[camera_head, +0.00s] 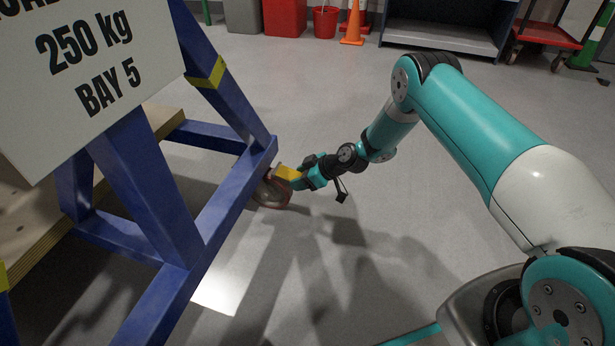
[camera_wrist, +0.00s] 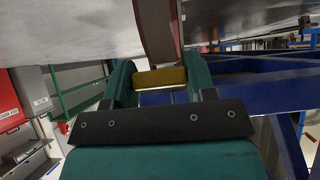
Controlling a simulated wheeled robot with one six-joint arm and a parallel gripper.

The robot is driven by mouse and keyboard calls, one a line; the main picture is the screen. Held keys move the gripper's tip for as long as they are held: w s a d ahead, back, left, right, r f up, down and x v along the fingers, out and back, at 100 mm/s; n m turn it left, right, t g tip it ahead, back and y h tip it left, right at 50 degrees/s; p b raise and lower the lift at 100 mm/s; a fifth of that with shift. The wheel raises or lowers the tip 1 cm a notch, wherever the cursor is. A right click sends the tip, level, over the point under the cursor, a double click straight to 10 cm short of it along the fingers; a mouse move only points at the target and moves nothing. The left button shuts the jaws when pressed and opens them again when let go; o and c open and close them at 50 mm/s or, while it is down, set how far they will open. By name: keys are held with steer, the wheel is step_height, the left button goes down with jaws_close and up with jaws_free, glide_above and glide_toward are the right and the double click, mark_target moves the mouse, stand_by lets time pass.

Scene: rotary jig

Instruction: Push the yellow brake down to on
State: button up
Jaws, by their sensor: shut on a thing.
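The fingers are shut on the brake. I cannot tell from the pictures how far down the pedal is.
The blue jig frame (camera_head: 212,222) with a white sign (camera_head: 85,75) fills the left, close to my gripper. Open grey floor lies right of the caster. An orange cone (camera_head: 352,25), red bucket (camera_head: 325,22) and dark shelf (camera_head: 445,30) stand at the back.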

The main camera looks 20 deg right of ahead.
steer(key=shift+s+d+f, duration=0.1)
steer(key=shift+f, duration=0.1)
steer(key=o, duration=1.1)
steer(key=shift+o, duration=0.9)
steer(key=shift+r, duration=0.15)
steer(key=shift+d+r+p, duration=0.15)
steer(key=shift+r+p, duration=0.05)
steer(key=shift+p, duration=0.1)
steer(key=p+v, duration=0.8)
steer(key=v, duration=0.8)
steer(key=shift+s+d+r+p, duration=0.2)
steer(key=shift+s+d+p, duration=0.05)
steer(key=shift+p, duration=0.15)
